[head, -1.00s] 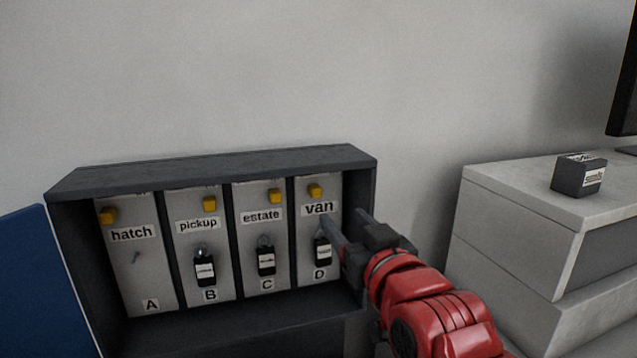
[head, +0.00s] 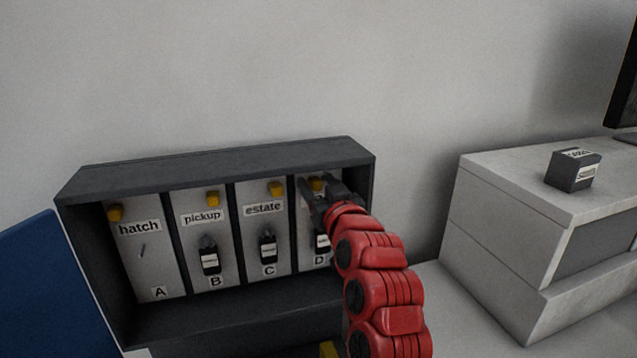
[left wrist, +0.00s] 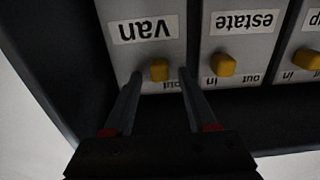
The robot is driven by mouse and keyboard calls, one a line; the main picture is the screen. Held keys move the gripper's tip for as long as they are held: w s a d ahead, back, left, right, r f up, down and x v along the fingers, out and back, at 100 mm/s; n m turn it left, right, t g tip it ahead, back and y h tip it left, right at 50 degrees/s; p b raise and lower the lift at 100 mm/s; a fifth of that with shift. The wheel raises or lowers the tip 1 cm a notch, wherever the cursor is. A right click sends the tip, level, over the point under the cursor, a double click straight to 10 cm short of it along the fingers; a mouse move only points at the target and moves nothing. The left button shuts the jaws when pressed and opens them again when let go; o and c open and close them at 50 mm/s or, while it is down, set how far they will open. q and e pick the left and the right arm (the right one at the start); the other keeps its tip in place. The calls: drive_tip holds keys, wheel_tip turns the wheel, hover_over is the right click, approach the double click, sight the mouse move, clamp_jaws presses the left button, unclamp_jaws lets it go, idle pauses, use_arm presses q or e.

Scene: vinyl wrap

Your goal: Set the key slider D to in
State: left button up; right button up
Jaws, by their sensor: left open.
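The yellow slider of bay D (head: 317,184) sits at the top of the panel labelled "van". It shows in the left wrist view (left wrist: 159,70), where the picture is upside down, a little right of the panel's middle. My left gripper (head: 318,190) is open at the top of that panel. In the left wrist view its fingers (left wrist: 160,75) stand on either side of the slider, with gaps to both. Whether they touch the panel I cannot tell. The black-tagged key of bay D (head: 322,243) hangs below, partly hidden by my left arm. My right gripper is not in view.
The dark key box (head: 215,165) has bays A to C left of D. The estate slider (head: 276,188) is close by, beside "in" and "out" marks. Keys hang in B and C; A's hook (head: 142,250) is bare. A grey cabinet (head: 510,195) with a dark block (head: 572,172) stands right.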

use_arm(q)
clamp_jaws()
idle(1.3)
